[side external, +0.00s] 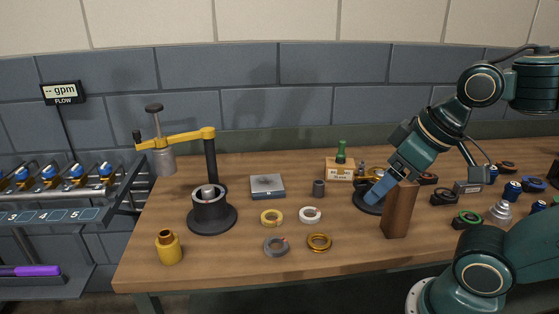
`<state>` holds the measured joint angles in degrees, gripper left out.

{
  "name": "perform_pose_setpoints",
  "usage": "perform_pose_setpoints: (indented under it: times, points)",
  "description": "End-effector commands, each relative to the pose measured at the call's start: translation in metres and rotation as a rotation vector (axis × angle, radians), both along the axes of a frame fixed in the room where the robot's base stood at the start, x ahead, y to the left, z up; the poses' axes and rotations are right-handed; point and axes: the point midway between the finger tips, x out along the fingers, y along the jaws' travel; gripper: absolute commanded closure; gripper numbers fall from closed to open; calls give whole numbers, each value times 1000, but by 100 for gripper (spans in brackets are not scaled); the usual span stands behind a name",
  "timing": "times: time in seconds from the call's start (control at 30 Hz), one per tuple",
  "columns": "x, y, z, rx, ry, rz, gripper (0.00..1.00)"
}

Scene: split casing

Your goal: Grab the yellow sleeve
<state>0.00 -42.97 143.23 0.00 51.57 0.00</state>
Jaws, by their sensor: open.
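A yellow sleeve (169,250) stands upright on the wooden bench at the front left, with a narrower collar at its top. A flatter pale yellow ring (271,217) lies near the middle. My gripper (376,194) is far to the right of the sleeve, angled down and left over a dark round base. It is open, and a blue finger shows. A brown block partly hides the gripper area, and I cannot see what is between the fingers. Nothing touches the sleeve.
Several rings lie mid-bench, with a grey plate (267,186) behind. The brown block (399,209) stands beside my gripper. Small parts crowd the right. The bench's front left is clear around the sleeve.

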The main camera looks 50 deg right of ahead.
Motion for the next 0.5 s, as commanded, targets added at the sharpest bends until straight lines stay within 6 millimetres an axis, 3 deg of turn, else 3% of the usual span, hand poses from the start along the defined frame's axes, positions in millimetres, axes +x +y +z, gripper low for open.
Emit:
perform_pose_setpoints:
  times: [0.27, 0.5]
  points:
    - [10, 3, 5, -5, 6, 26, 26]
    - [45, 13, 19, -18, 24, 116, 26]
